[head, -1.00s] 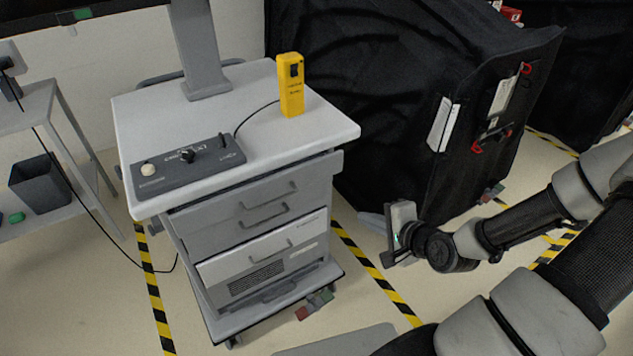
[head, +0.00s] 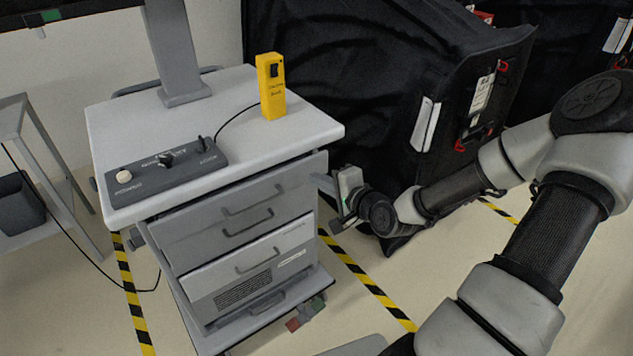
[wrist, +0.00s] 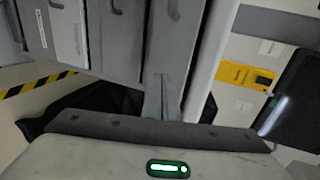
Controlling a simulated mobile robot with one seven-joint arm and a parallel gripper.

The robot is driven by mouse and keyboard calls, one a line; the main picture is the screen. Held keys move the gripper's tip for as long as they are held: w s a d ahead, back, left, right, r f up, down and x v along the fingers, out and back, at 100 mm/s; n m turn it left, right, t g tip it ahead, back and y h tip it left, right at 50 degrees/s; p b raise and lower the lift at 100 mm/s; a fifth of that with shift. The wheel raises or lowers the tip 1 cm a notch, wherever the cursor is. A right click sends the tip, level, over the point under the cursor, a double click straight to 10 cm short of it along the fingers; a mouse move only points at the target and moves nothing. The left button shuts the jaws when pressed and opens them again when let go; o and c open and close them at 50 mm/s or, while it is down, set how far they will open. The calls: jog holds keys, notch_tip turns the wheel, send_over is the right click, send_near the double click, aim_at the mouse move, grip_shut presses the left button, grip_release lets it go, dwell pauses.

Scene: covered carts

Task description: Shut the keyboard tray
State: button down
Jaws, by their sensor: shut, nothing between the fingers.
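The grey keyboard tray (head: 296,185) is the wide panel just under the white worktop of the cart. It has a bar handle and appears to stand out a little beyond the drawers below. In the wrist view the tray front (wrist: 172,50) is turned on its side, beside the pale worktop edge. My gripper (head: 323,183) is shut and empty at the right end of the tray front. In the wrist view my fingertips (wrist: 163,85) overlap the lower end of the tray front. I cannot tell whether they touch it.
The cart worktop (head: 225,130) carries a grey control box (head: 165,172), a yellow handheld device (head: 271,88) and a monitor stand. Drawers (head: 250,265) lie below the tray. A black-covered cart (head: 350,90) stands close behind my gripper. Striped floor tape (head: 365,285) runs beside the cart.

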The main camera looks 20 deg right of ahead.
jog(key=shift+w+a, duration=0.2)
jog(key=shift+w, duration=0.5)
jog(key=w, duration=0.2)
jog(key=w+a, duration=0.1)
jog(key=w, duration=0.1)
jog(key=w+a, duration=0.1)
jog(key=w, duration=0.1)
jog(key=shift+w, duration=0.5)
jog(key=shift+r, duration=0.15)
jog(key=shift+w, duration=0.1)
